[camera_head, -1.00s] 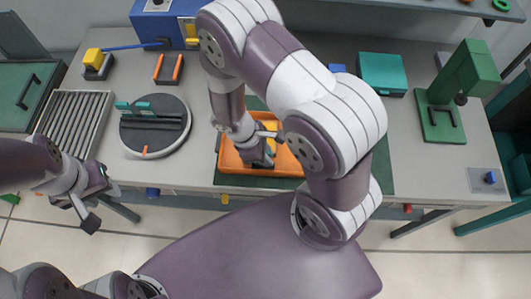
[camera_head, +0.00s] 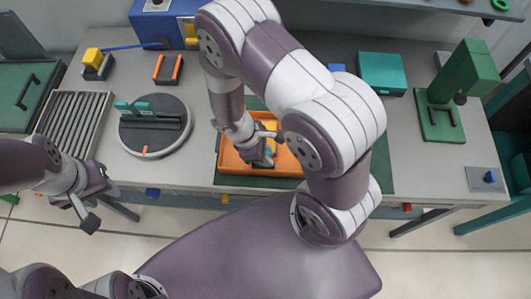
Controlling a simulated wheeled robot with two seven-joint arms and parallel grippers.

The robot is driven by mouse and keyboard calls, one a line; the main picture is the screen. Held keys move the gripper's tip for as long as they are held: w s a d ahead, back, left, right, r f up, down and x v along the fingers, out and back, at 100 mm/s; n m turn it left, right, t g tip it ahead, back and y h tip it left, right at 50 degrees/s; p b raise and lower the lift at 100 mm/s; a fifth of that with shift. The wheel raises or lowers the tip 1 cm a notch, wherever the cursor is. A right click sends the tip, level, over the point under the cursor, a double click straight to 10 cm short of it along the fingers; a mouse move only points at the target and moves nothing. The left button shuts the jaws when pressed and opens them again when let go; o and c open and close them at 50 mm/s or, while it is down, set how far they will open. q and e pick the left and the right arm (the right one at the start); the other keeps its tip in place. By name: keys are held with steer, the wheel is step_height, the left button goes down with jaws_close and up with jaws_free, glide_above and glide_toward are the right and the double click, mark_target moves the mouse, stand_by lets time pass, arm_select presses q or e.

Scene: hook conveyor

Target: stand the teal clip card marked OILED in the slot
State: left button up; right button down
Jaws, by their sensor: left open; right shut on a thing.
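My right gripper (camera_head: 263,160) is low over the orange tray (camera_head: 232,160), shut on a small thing. A bit of teal shows at its fingers, likely a teal clip card, but the arm hides most of it and no OILED marking can be read. A yellow piece (camera_head: 270,126) shows beside the gripper in the tray. A dark slotted holder (camera_head: 160,121) lies across the round black turntable (camera_head: 150,146), with teal pieces (camera_head: 142,106) along its back edge. I cannot tell which slot is meant. My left gripper (camera_head: 88,207) is open and empty in front of the bench's left end.
A grey ribbed rack (camera_head: 72,122) stands left of the turntable. A black holder with orange ends (camera_head: 168,69) and a blue machine (camera_head: 160,22) are behind. A teal box (camera_head: 382,73) and a green press (camera_head: 440,118) stand right. Bare bench lies between turntable and tray.

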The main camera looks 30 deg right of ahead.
steer(key=shift+f+b, duration=1.3)
steer(key=shift+f, duration=0.2)
stand_by(0.9)
steer(key=c, duration=1)
jaws_free()
